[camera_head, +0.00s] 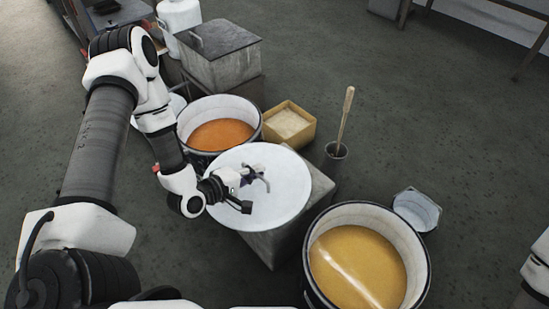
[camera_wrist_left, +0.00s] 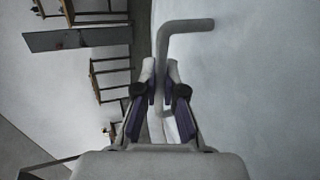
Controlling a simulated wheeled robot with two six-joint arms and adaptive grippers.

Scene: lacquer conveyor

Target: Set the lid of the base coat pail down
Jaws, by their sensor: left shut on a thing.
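A round white lid (camera_head: 285,200) shows in the middle of the head view, over a grey block (camera_head: 318,190). I cannot tell whether it touches the block. My left gripper (camera_head: 254,184) is shut on the lid's bent bar handle, which also shows between the fingers in the left wrist view (camera_wrist_left: 185,26). An open pail of orange liquid (camera_head: 222,134) stands behind the lid. An open pail of amber liquid (camera_head: 358,262) stands at the front right. Which one is the base coat pail cannot be told. My right gripper is out of view.
A tan box of pale material (camera_head: 290,122) and a dark cup with a wooden-handled tool (camera_head: 336,152) stand behind the lid. A small pale tray (camera_head: 417,209) lies by the amber pail. A grey lidded box (camera_head: 218,55) stands at the back.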

